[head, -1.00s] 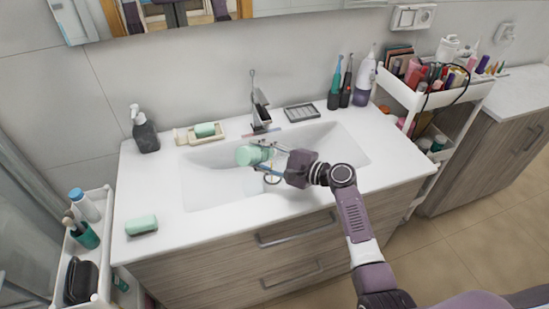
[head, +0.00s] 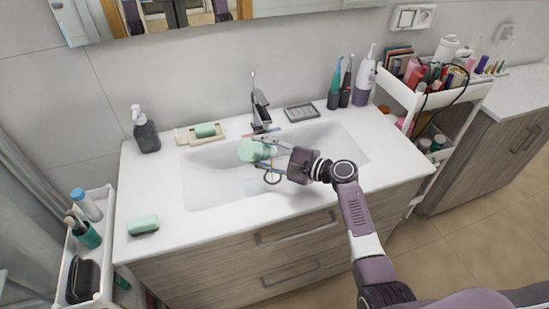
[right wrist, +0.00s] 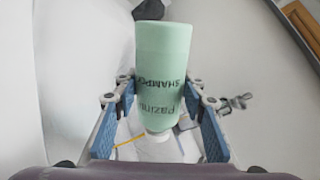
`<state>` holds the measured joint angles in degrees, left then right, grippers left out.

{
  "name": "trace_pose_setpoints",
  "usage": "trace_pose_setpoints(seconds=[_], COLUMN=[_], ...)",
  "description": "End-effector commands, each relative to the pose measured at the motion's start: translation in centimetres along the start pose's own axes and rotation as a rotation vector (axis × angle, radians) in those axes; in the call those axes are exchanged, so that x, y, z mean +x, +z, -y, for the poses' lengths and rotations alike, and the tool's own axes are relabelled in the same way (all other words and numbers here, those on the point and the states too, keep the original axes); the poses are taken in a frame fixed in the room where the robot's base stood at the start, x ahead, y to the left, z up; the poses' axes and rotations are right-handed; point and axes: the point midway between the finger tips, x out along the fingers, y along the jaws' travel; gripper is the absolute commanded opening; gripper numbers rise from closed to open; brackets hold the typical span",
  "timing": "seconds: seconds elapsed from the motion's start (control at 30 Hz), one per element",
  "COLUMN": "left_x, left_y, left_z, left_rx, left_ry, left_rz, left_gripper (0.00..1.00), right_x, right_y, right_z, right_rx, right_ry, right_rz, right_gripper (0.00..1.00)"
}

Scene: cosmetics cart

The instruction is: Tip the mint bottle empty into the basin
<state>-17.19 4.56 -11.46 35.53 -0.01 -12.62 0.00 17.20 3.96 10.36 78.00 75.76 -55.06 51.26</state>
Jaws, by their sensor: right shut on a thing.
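The mint bottle (head: 252,151) is held tilted over the white basin (head: 210,185). It also shows in the right wrist view (right wrist: 161,60), with its shampoo lettering upside down and its pale neck toward the bottom of the picture. My right gripper (head: 268,154) is shut on it; the blue-padded fingers lie on either side of the bottle in the right wrist view (right wrist: 158,110). A pale patch shows on the basin floor below; I cannot tell if it is liquid. The bottle's mouth is hidden in the head view. My left gripper is not in view.
The faucet (head: 260,112) stands behind the bottle. Toothbrushes (head: 335,88) stand at the back right. Loaded carts flank the counter.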

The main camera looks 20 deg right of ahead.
Motion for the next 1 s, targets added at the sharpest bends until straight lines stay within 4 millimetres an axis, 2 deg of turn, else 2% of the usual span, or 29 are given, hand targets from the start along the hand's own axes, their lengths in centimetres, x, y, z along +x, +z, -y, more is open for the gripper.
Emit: trace_pose_setpoints(seconds=[1.0], left_x=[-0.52], left_y=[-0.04], left_z=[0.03], left_rx=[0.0], left_ry=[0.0], left_rz=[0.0], left_gripper=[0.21], right_x=[-0.12], right_y=[-0.07], right_z=[0.62], right_rx=[0.069], right_ry=[0.0], right_rz=[0.014], right_gripper=[0.13])
